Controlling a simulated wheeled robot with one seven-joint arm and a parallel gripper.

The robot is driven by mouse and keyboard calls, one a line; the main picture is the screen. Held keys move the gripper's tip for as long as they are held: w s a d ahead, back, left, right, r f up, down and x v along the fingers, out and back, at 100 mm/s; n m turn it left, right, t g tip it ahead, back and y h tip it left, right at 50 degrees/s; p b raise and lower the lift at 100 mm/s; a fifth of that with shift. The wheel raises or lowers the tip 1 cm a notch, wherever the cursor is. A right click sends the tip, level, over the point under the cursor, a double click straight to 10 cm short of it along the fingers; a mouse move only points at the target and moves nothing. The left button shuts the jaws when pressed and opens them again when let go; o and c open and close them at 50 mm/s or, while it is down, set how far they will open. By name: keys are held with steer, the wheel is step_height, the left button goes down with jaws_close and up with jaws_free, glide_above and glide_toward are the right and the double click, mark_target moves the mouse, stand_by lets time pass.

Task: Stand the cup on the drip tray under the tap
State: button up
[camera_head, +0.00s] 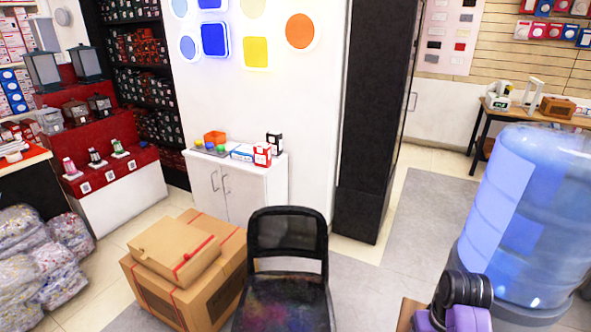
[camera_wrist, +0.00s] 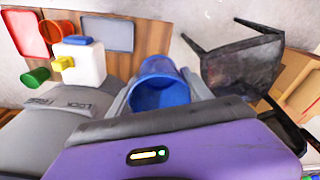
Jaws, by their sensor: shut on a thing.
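A blue cup (camera_wrist: 160,82) is between the fingers of my gripper (camera_wrist: 163,92) in the wrist view. The gripper is shut on it, and the cup's open mouth shows. A white dispenser (camera_wrist: 88,64) with a blue top and a yellow tap (camera_wrist: 63,63) stands to the left of the cup, apart from it. I cannot make out a drip tray under the tap. In the head view only purple and dark parts of my arm show at the lower right; the cup and dispenser are not visible there.
Near the dispenser are a red cup (camera_wrist: 57,31), a green cup (camera_wrist: 37,76), a red tray (camera_wrist: 24,36) and a grey tray (camera_wrist: 108,33). A black chair (camera_head: 288,240), cardboard boxes (camera_head: 190,265) and a big blue water bottle (camera_head: 525,215) stand around.

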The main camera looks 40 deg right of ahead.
steer(key=w+a+f+n+b, duration=0.2)
steer(key=w+a, duration=0.5)
steer(key=w+a+f+n+b, duration=0.1)
steer(key=w+a+f+n, duration=0.2)
steer(key=w+a, duration=0.45)
steer(key=w+a+f+n+y+b, duration=0.1)
steer(key=w+a+n, duration=0.1)
steer(key=a, duration=0.7)
steer(key=w+a+f+n+b, duration=0.1)
steer(key=w+a+n+b, duration=0.15)
steer(key=a, duration=0.55)
steer(key=s+d+m+p, duration=0.1)
steer(key=s+d+m, duration=0.2)
steer(key=d, duration=0.7)
steer(key=s+d+m, duration=0.3)
steer(key=s+d, duration=0.1)
steer(key=d, duration=0.6)
steer(key=s+d+r+m+h, duration=0.1)
steer(key=s+d+m, duration=0.2)
steer(key=s+d, duration=0.9)
steer(key=shift+s, duration=1.05)
steer(key=shift+d, duration=0.1)
step_height(320, 180, down, 20)
steer(key=shift+r+b, duration=0.2)
steer(key=shift+b, duration=0.4)
